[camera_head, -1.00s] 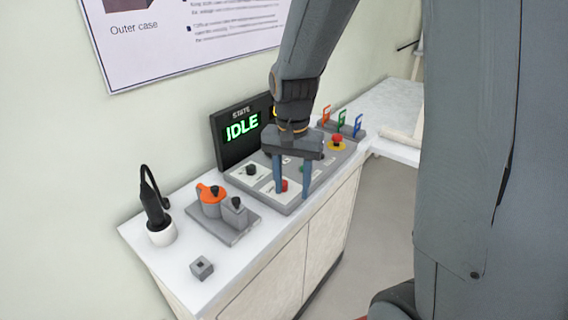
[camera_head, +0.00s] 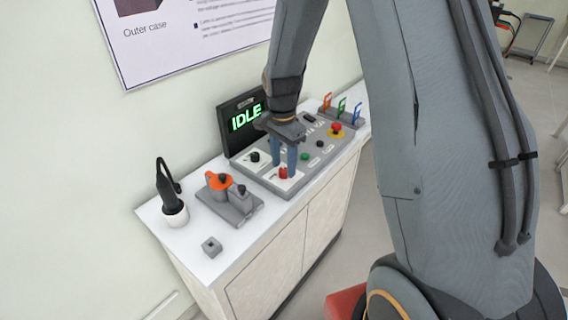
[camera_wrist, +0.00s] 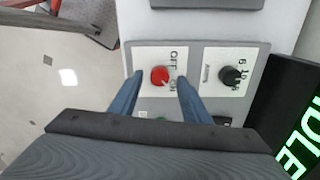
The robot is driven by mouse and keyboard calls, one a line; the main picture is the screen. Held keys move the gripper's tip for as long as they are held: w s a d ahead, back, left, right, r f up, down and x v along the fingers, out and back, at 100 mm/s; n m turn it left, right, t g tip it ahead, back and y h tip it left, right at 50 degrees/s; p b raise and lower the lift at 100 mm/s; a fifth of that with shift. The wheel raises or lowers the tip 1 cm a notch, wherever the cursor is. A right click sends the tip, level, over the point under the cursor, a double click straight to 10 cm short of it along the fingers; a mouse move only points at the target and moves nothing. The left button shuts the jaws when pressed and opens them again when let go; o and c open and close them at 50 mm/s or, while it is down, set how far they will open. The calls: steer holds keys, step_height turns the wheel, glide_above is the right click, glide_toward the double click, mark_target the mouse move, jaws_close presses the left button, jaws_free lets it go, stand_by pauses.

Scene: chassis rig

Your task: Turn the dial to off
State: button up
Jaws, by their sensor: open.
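The red dial (camera_wrist: 160,76) sits on a white plate (camera_wrist: 150,55) lettered OFF and ON in the wrist view. It also shows in the head view (camera_head: 284,174) near the front edge of the grey control panel (camera_head: 262,183). My gripper (camera_wrist: 160,77) is open, with one blue finger on each side of the dial. In the wrist view a gap shows between each fingertip and the dial. In the head view my gripper (camera_head: 284,168) points down over the dial, and its fingers partly hide the panel behind. I cannot tell the exact height of the fingertips.
A black knob (camera_wrist: 231,75) on its own plate stands beside the dial. A screen reading IDLE (camera_head: 243,118) stands behind. An orange-topped fixture (camera_head: 219,181) is to the left.

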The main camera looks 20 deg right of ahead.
steer(key=shift+f, duration=0.6)
steer(key=c, duration=1)
steer(key=shift+c, duration=0.2)
